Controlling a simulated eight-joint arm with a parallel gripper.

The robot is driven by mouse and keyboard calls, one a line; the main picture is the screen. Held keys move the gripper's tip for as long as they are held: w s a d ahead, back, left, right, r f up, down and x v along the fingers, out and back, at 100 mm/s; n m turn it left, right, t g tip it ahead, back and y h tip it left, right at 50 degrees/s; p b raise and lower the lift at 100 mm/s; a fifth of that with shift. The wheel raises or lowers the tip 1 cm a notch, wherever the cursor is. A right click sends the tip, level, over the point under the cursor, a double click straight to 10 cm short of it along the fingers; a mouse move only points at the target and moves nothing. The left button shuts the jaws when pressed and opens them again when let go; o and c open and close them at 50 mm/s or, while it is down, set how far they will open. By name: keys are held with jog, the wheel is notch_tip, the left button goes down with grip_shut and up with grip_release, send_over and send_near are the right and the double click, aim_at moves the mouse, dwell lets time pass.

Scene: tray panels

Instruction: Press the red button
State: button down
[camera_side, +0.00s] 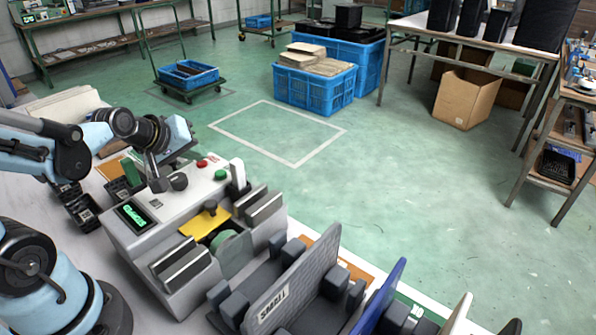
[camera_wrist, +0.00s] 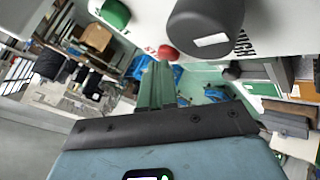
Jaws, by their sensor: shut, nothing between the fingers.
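The red button (camera_side: 202,163) is a small round cap on the sloped top panel of a light grey machine (camera_side: 165,208). It also shows in the wrist view (camera_wrist: 168,52), between a green button (camera_wrist: 116,13) and a large black knob (camera_wrist: 205,30). My gripper (camera_wrist: 157,66) shows in the wrist view as two narrow greenish fingers, shut together and empty. Their tips appear close to the red button in that picture; I cannot tell whether they touch. In the side view my wrist hangs above the panel's rear left, and the fingers are hard to make out.
The green button (camera_side: 220,174) and black knob (camera_side: 178,181) flank the red button. A white upright post (camera_side: 238,172) stands to the right. A lit green display (camera_side: 133,214) is at the panel's left. Grey panels (camera_side: 290,283) stand in front of the machine.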

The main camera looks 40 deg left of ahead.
aim_at(198, 165)
jog(key=shift+r, duration=3.35)
jog(key=s+d+f+m, duration=0.1)
jog(key=d+m, duration=0.2)
jog(key=s+d+f+m+g+h, duration=0.1)
jog(key=d+m, duration=0.2)
jog(key=m, duration=0.1)
jog(key=s+d+f+m, duration=0.1)
jog(key=s+d+m, duration=0.1)
jog(key=d+m, duration=0.2)
jog(key=shift+s+f+g+h, duration=0.1)
jog(key=shift+f+g+h, duration=0.25)
jog(key=shift+g+h, duration=0.05)
